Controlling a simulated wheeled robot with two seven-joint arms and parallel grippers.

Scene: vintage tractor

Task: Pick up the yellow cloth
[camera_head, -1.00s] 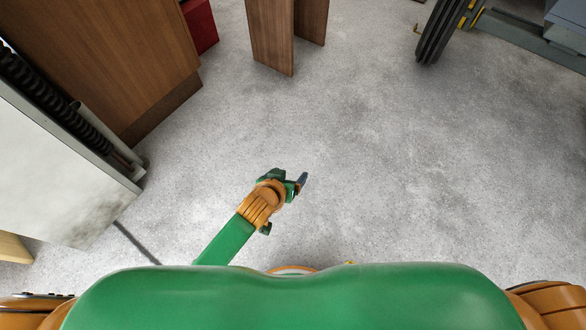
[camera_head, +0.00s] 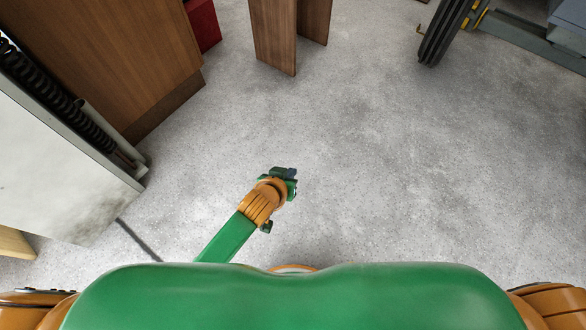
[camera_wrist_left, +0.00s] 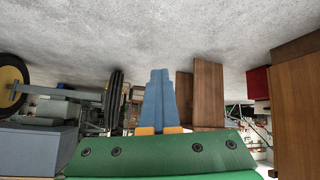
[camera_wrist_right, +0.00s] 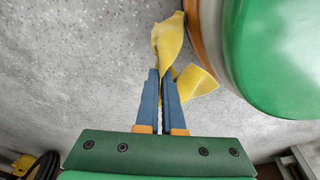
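The yellow cloth (camera_wrist_right: 168,42) shows in the right wrist view, crumpled, with one part rising beyond the fingertips and another hanging to the right. My right gripper (camera_wrist_right: 161,74) is closed on it, with cloth between and just beyond the blue fingertips. The head view does not show the cloth or the right gripper; my green body covers that area. My left gripper (camera_head: 291,172) is above the bare floor in the head view. Its blue fingers lie together, shut and empty, in the left wrist view (camera_wrist_left: 159,72).
A wooden cabinet (camera_head: 110,60) and a white panel with a black coil (camera_head: 60,160) stand at the left. Wooden boards (camera_head: 273,35) stand at the top middle and a dark tyre (camera_head: 445,30) at the top right. The floor (camera_head: 400,160) between is clear.

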